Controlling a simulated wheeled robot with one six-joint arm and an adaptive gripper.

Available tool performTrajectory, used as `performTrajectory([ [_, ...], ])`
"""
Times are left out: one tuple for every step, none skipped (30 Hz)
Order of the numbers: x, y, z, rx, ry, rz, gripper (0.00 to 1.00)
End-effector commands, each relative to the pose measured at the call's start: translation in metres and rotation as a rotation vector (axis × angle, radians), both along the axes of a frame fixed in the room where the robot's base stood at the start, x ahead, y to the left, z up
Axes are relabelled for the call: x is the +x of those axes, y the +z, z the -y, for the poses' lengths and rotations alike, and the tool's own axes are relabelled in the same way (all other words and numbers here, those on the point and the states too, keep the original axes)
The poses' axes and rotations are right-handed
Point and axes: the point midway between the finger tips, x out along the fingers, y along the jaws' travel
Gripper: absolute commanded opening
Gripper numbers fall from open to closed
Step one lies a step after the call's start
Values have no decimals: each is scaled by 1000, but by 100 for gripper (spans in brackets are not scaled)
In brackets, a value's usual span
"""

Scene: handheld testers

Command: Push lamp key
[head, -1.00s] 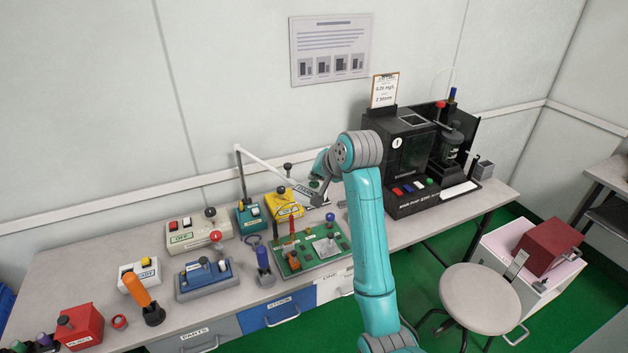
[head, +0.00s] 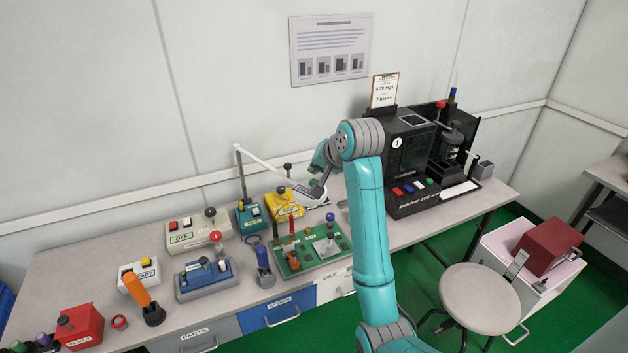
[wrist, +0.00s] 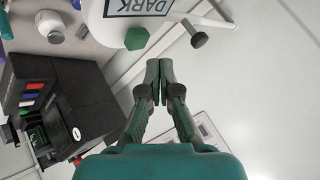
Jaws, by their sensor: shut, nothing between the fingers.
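The lamp has a long white arm (head: 272,164) reaching right from a thin upright post. Its white head (head: 302,192) is at the arm's end over the back of the bench. In the wrist view the head shows a DARK label (wrist: 138,6) and a green hexagonal key (wrist: 137,38) on its edge. A dark round knob (wrist: 198,39) stands by the lamp arm. My gripper (wrist: 158,64) is shut and empty, its tips just beside the green key in the picture. I cannot tell whether they touch it. In the head view my gripper (head: 317,195) covers part of the lamp head.
A black instrument (head: 412,150) stands to the right of my arm. A green board (head: 290,266) with small parts is in front of the lamp.

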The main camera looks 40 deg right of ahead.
Motion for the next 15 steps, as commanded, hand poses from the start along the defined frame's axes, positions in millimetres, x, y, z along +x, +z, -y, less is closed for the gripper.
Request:
performTrajectory([
  [0, 5, 0, -1, -1, 2, 0],
  [0, 8, 0, -1, -1, 2, 0],
  [0, 12, 0, 0, 0, 1, 0],
  [0, 14, 0, 0, 0, 1, 0],
  [0, 16, 0, 0, 0, 1, 0],
  [0, 20, 0, -1, 1, 1, 0],
  [0, 22, 0, -1, 1, 1, 0],
  [0, 25, 0, -1, 1, 1, 0],
  [0, 29, 0, -1, 1, 1, 0],
  [0, 31, 0, -1, 1, 1, 0],
  [0, 33, 0, -1, 1, 1, 0],
  [0, 36, 0, -1, 1, 1, 0],
  [0, 38, 0, -1, 1, 1, 0],
  [0, 40, 0, -1, 1, 1, 0],
  [0, 42, 0, -1, 0, 0, 0],
])
